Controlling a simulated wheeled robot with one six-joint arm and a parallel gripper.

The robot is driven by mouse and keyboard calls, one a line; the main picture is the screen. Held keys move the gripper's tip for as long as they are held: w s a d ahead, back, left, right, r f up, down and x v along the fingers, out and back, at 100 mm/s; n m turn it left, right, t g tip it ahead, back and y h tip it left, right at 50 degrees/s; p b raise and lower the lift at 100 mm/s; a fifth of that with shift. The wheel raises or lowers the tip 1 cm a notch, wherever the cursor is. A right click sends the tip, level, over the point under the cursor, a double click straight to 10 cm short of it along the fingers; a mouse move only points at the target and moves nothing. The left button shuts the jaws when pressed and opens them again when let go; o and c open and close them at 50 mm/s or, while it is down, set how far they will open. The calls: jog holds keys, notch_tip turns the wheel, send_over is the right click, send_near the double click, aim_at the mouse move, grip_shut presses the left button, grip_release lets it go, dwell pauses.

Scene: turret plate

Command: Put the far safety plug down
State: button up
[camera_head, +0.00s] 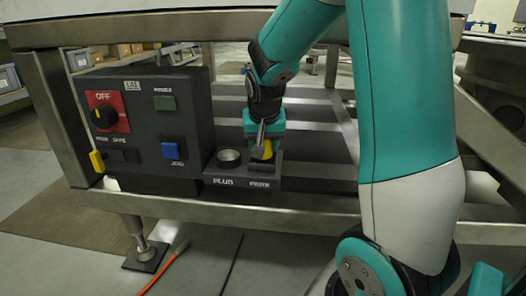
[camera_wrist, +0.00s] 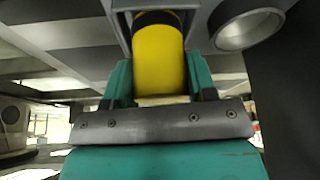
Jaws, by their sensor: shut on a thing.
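The yellow safety plug (camera_head: 263,151) is between the fingers of my gripper (camera_head: 262,140), at the spot marked PARK on the dark bracket. In the wrist view the plug (camera_wrist: 158,58) is a yellow cylinder with a dark band at its far end, and my gripper (camera_wrist: 158,85) has a teal finger on each side of it. The empty round PLUG socket (camera_head: 229,157) is just left of the plug in the head view; it also shows in the wrist view (camera_wrist: 249,28). I cannot tell whether the plug is fully seated, as its lower end is hidden.
A dark control box (camera_head: 150,125) stands left of the bracket, with a red OFF switch (camera_head: 106,113), a green button (camera_head: 164,103) and a blue JOG button (camera_head: 170,151). A metal table frame (camera_head: 190,207) runs around them. An orange cable (camera_head: 165,270) lies on the floor.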

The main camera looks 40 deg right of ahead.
jog(key=shift+f, duration=0.2)
jog(key=shift+f, duration=0.2)
jog(key=o, duration=1)
jog(key=shift+r, duration=0.15)
